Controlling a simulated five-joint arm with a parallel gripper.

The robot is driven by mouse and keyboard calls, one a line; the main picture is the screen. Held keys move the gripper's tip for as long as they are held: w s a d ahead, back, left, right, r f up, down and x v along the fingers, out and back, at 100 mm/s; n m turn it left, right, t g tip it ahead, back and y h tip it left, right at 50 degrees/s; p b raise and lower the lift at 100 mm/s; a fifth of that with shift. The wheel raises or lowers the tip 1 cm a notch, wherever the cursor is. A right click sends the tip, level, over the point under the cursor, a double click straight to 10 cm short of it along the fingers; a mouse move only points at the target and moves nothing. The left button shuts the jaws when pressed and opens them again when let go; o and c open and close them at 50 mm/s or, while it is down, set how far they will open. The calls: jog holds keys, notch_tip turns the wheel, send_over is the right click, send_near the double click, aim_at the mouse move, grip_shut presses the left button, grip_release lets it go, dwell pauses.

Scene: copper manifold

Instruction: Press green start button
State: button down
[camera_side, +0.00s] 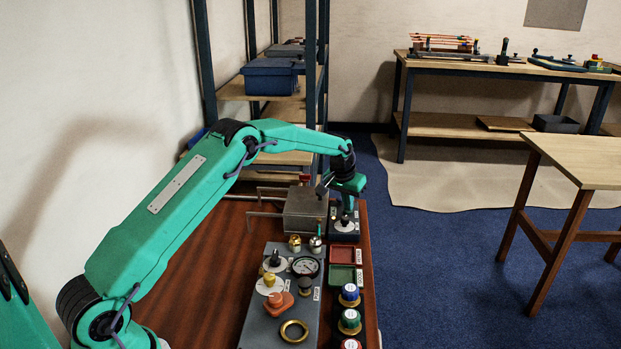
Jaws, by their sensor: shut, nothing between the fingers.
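No button can be read as the green start button for certain at this size. A small green-topped part (315,242) stands at the back of the grey panel (256,318). A green-sided round cap (349,321) stands in the row at the right. My gripper (345,211) points down over a dark blue box (342,237) with a pale disc on top, behind the panel. It is shut and holds nothing. Its tips are close above the disc; I cannot tell whether they touch. The gripper hides part of the box's top.
A red tray (343,246) and a green tray (358,276) lie in front of the box. A dial gauge (305,266) and several knobs crowd the panel. The brown tabletop (205,290) is clear at left.

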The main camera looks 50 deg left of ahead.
notch_tip(320, 180, up, 8)
dwell(1.3)
jog(key=s+d+r+m+t, duration=0.1)
jog(key=s+d+r, duration=0.3)
jog(key=s+r, duration=0.5)
jog(key=s+d+r+m, duration=0.1)
jog(key=s+d+r, duration=0.3)
jog(key=s+r, duration=0.55)
jog(key=s+d+f, duration=0.2)
jog(key=s+f, duration=0.1)
jog(key=s, duration=1)
jog(key=s+d+f+m+t, duration=0.1)
jog(key=s+d+f, duration=0.1)
jog(key=s, duration=1)
jog(key=shift+s+d+f+h, duration=0.2)
jog(key=shift+s+f+h, duration=0.15)
jog(key=shift+f, duration=0.45)
